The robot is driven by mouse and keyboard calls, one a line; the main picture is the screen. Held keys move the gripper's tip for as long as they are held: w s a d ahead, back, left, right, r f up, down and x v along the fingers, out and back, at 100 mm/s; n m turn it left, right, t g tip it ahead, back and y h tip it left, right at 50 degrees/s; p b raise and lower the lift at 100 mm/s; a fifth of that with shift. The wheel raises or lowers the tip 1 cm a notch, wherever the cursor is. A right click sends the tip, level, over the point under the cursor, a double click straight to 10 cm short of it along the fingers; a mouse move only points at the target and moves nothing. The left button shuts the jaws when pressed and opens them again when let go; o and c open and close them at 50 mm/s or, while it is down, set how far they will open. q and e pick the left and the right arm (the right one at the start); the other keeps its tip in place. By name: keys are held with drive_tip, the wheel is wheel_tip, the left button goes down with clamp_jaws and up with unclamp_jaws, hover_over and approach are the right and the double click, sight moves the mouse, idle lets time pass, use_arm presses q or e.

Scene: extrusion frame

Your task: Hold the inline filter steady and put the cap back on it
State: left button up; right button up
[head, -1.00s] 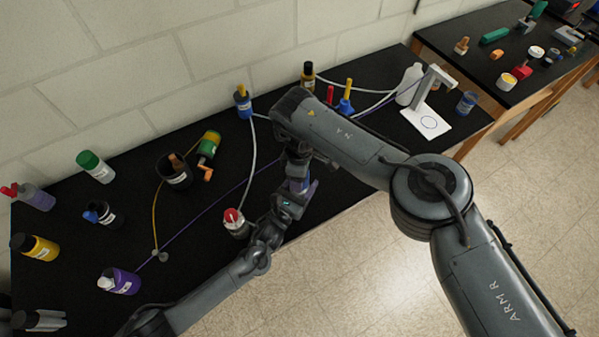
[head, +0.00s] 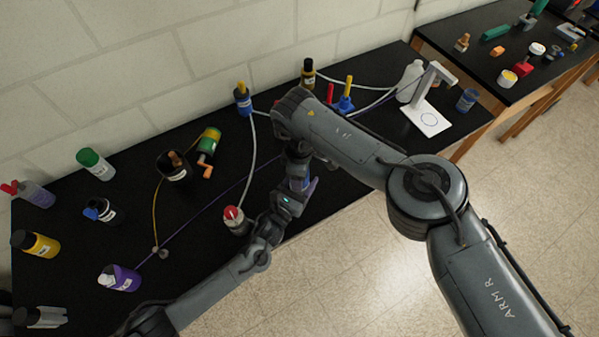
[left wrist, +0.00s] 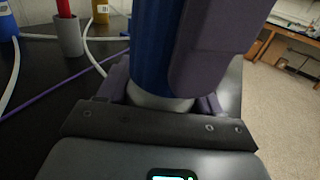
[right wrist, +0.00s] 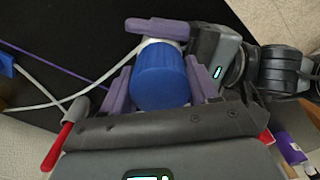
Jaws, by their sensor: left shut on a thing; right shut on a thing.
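The blue ribbed cap (right wrist: 160,78) is between the purple fingers of my right gripper (right wrist: 160,88), which is shut on it. It also shows in the left wrist view (left wrist: 152,45), upright above the white filter body (left wrist: 158,101). My left gripper (left wrist: 160,104) is shut on that white body from below. In the right wrist view the white body (right wrist: 150,43) shows just beyond the cap, next to a left finger. Cap and body look in line and touching or nearly so; how far the cap is seated is hidden. In the head view my arms mostly cover both.
A red-topped bottle (head: 235,218) stands close to my left wrist. A white stand (head: 425,118) and a pale bottle (head: 409,82) are at the right end of the black bench. Tubes and cords run across the bench (head: 215,245), with several bottles at left.

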drive_tip(key=shift+f, duration=0.35)
use_arm(q)
clamp_jaws()
use_arm(e)
drive_tip(key=m, duration=0.3)
drive_tip(key=o, duration=1)
